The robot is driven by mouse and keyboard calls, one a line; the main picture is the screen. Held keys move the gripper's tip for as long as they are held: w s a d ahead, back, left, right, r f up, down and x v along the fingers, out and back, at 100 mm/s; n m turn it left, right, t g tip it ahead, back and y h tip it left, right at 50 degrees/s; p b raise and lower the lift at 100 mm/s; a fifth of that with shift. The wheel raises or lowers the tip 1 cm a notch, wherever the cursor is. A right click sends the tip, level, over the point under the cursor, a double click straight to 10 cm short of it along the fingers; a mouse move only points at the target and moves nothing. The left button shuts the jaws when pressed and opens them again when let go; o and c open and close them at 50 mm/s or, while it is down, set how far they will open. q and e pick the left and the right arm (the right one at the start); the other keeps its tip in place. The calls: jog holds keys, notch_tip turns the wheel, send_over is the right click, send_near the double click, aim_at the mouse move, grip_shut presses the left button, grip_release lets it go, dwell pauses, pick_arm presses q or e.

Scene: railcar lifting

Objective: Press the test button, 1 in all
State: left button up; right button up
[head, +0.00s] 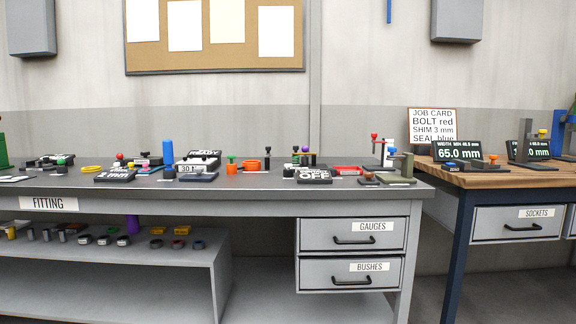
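No part clearly labelled as the test button can be made out at this distance. A black sign reading OFF (314,177) lies near the front edge of the grey fitting bench (230,194). Small coloured knobs and caps stand around it, including a green knob (231,158) over an orange pot and a red knob (374,136) on a stand. On the wooden bench at the right, an orange knob (492,158) and a yellow knob (542,132) show beside the displays. Which of these is a button, I cannot tell. Neither of my grippers is in view.
The fitting bench has drawers marked GAUGES (353,235) and BUSHES (351,273), both shut. A lower shelf (110,250) holds several small parts. A job card (432,126) and a display reading 65.0 mm (457,151) stand on the wooden bench (470,179). Small fixtures crowd the fitting bench top.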

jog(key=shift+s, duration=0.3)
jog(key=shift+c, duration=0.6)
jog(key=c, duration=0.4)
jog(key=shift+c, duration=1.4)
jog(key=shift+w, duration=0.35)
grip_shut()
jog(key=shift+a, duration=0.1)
